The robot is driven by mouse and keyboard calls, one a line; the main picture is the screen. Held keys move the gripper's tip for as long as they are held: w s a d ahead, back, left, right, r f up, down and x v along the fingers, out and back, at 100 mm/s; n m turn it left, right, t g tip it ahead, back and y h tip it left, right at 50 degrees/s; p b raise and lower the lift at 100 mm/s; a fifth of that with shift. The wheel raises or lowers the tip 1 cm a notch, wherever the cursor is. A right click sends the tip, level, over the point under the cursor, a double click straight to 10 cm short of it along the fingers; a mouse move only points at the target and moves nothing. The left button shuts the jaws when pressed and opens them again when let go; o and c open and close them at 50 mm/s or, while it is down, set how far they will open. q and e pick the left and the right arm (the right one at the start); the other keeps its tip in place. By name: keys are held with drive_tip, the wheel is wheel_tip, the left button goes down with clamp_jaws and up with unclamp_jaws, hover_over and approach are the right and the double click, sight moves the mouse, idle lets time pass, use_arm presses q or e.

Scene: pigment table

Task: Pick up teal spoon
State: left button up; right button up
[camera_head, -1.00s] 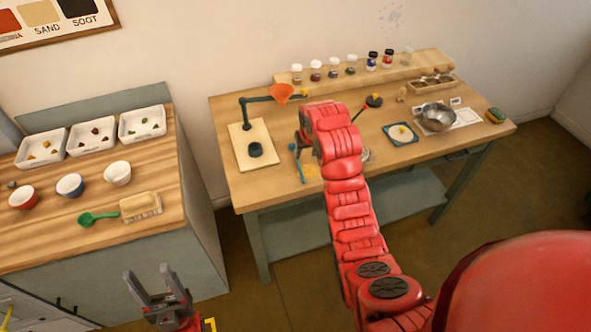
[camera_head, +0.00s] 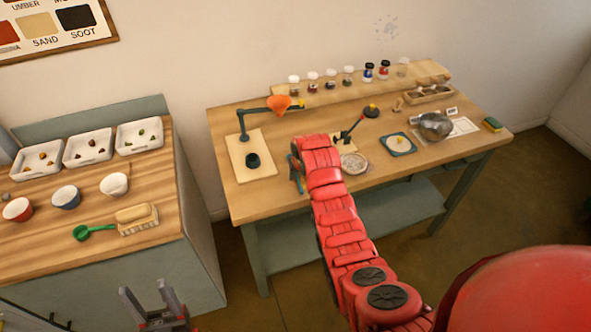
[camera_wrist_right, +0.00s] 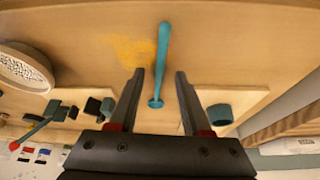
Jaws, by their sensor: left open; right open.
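The teal spoon (camera_wrist_right: 161,60) lies on the wooden table beside a patch of yellow powder in the right wrist view. Part of it also shows in the head view (camera_head: 299,184), next to my right arm. My right gripper (camera_wrist_right: 167,74) is open above it, with the spoon's handle between the fingers and not clamped. In the head view the right gripper is hidden behind my red arm. My left gripper (camera_head: 146,291) is open and empty, low in the head view, in front of the left counter.
A funnel stand (camera_head: 280,102) with a dark cup (camera_head: 253,160) stands left of the right arm. A round sieve (camera_head: 354,163) lies to its right. A metal bowl (camera_head: 435,126) and a teal scale (camera_head: 398,145) stand further right. A green scoop (camera_head: 95,231) lies on the left counter.

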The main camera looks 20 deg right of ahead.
drive_tip(key=shift+x, duration=0.9)
clamp_jaws()
